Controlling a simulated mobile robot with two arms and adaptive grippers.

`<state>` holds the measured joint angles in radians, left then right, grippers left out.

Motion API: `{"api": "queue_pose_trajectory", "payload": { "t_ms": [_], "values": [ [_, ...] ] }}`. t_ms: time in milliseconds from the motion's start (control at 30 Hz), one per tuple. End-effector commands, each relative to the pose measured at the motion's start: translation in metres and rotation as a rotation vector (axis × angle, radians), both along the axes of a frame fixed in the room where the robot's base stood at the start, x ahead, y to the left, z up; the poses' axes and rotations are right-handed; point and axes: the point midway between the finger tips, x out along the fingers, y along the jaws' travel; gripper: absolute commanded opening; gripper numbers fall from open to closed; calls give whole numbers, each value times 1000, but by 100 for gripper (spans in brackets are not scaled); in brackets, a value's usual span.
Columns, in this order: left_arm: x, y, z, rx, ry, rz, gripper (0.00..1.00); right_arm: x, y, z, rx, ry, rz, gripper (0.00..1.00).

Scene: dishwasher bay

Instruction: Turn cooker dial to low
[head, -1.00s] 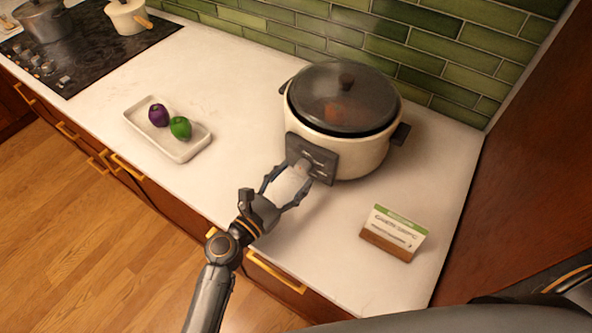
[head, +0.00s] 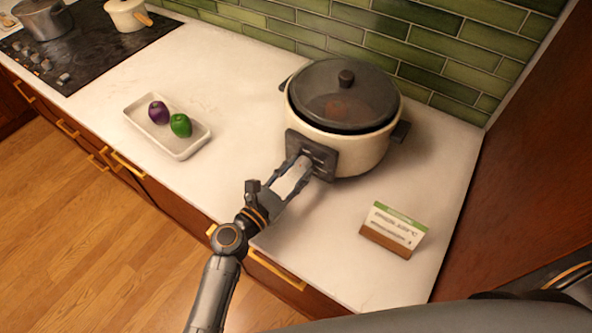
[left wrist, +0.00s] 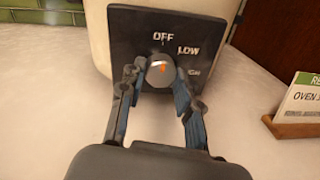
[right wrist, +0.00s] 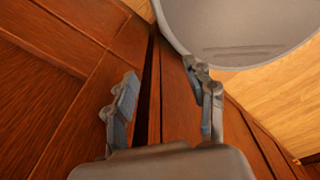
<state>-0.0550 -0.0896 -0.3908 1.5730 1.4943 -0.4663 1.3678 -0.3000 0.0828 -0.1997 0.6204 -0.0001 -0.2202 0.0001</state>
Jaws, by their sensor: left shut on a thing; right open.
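The cooker (head: 345,150) is a cream pot with a dark glass lid, standing on the white counter. Its dark control panel (head: 318,150) faces my left arm. In the left wrist view, the round grey dial (left wrist: 160,74) has an orange mark on its face. The panel letters OFF stand above the dial and LOW to the upper right; a further label at right is partly hidden. I cannot tell exactly where the mark points. My left gripper (head: 301,166) is shut on the dial, one finger on each side. My right gripper (right wrist: 163,80) is open and empty.
A white tray (head: 182,152) with a purple and a green vegetable lies left of the cooker. A small card on a wooden stand (head: 388,239) is at front right. A black cooktop (head: 90,50) with pots is far left. Wooden panels (right wrist: 60,110) lie beyond my right gripper.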

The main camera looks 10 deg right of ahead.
Motion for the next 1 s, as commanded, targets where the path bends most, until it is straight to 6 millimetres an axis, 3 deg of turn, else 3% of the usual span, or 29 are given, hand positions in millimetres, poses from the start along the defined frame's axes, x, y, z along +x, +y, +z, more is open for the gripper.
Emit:
{"api": "queue_pose_trajectory", "payload": {
  "t_ms": [1000],
  "values": [
    [0, 0, 1, 513, -516, 0, 2, 0, 5, -20, 5, 0, -1, 55]
  ]
}}
